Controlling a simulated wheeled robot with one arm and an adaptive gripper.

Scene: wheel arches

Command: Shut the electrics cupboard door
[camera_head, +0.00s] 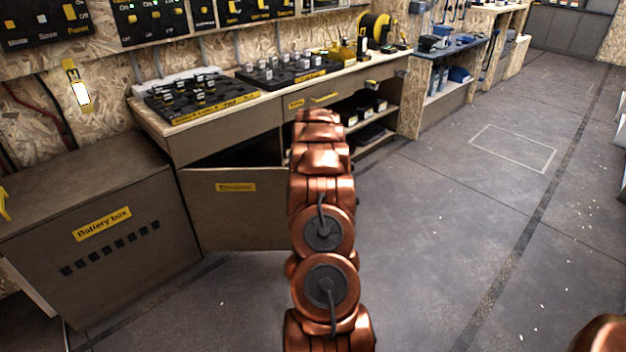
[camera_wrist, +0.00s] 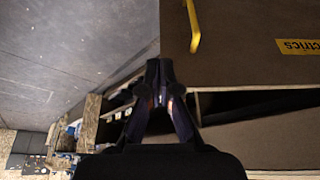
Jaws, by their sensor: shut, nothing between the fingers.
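The electrics cupboard door (camera_head: 235,215) is a brown panel with a small yellow label, standing open, with a dark gap between its top edge and the cupboard (camera_head: 210,140). My arm hides its right end in the head view. In the wrist view the door (camera_wrist: 250,75) fills the upper right, with the yellow label (camera_wrist: 298,47) and a yellow handle (camera_wrist: 193,27). My gripper (camera_wrist: 159,66) is shut and empty, its tips close to the door's edge near the handle. I cannot tell whether they touch it. The gripper is hidden in the head view.
A battery box (camera_head: 105,235) stands left of the door. A worktop (camera_head: 270,92) with switch panels runs above the cupboard, with a drawer (camera_head: 315,98) and open shelves (camera_head: 372,118) to the right. The grey floor (camera_head: 450,220) to the right is clear.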

